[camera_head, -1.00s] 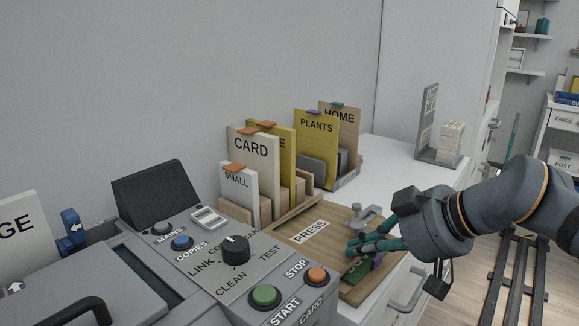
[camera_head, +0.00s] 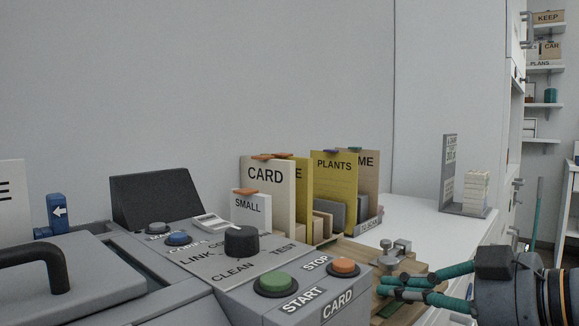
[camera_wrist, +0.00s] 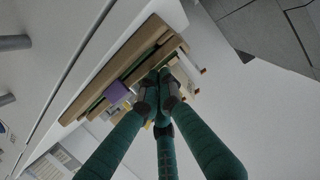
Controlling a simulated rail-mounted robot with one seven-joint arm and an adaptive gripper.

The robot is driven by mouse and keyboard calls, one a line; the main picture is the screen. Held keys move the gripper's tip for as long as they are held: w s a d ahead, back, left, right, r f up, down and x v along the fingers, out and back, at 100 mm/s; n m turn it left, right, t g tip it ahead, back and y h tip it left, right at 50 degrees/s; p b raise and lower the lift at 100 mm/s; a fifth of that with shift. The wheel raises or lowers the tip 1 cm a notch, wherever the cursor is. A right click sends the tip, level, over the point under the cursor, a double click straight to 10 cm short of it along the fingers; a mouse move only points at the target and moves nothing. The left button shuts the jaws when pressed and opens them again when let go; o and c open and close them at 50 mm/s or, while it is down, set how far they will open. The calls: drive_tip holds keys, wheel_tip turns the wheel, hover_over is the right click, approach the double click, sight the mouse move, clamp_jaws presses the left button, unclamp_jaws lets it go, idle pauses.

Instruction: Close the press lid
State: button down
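The wooden press (camera_head: 352,256) lies on the white desk, right of the grey machine, with a metal clamp (camera_head: 396,250) on it. It also shows in the wrist view as long wooden edges (camera_wrist: 133,56); the lid's angle is unclear. A green item with a purple tab (camera_wrist: 117,92) lies at the press. My gripper (camera_head: 392,284) has teal fingers reaching in from the right, low beside the clamp. In the wrist view its fingertips (camera_wrist: 158,88) are drawn together in front of the press, with nothing visibly held. Contact with the press cannot be told.
The grey machine with buttons and a knob (camera_head: 241,241) fills the left front. Upright labelled folders (camera_head: 334,188) stand behind the press. A grey holder with a white stack (camera_head: 470,192) stands farther back right. The desk between them (camera_head: 412,212) is clear.

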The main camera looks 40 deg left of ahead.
drive_tip(key=shift+s+a+f, duration=0.1)
drive_tip(key=shift+a+f, duration=0.05)
drive_tip(key=shift+f, duration=0.8)
wheel_tip(320, 180, up, 6)
drive_tip(key=p, duration=0.3)
drive_tip(key=shift+r+p, duration=0.25)
drive_tip(key=shift+p, duration=0.05)
drive_tip(key=d+f+b, duration=0.1)
drive_tip(key=d+f, duration=0.3)
drive_tip(key=d, duration=0.5)
drive_tip(key=shift+s+d+b, duration=0.25)
drive_tip(key=shift+d+b, duration=0.1)
drive_tip(key=shift+a, duration=0.1)
drive_tip(key=a+r, duration=0.1)
drive_tip(key=a, duration=0.1)
drive_tip(key=a+r, duration=0.1)
drive_tip(key=a, duration=0.2)
drive_tip(key=a+r, duration=0.1)
drive_tip(key=a, duration=0.1)
drive_tip(key=shift+w+a+p, duration=0.3)
drive_tip(key=shift+a+p, duration=0.05)
drive_tip(key=shift+p, duration=0.05)
drive_tip(key=shift+w+a+f+b, duration=0.1)
drive_tip(key=shift+a+f+b, duration=0.4)
drive_tip(key=shift+a+f, duration=0.3)
drive_tip(key=shift+f, duration=0.55)
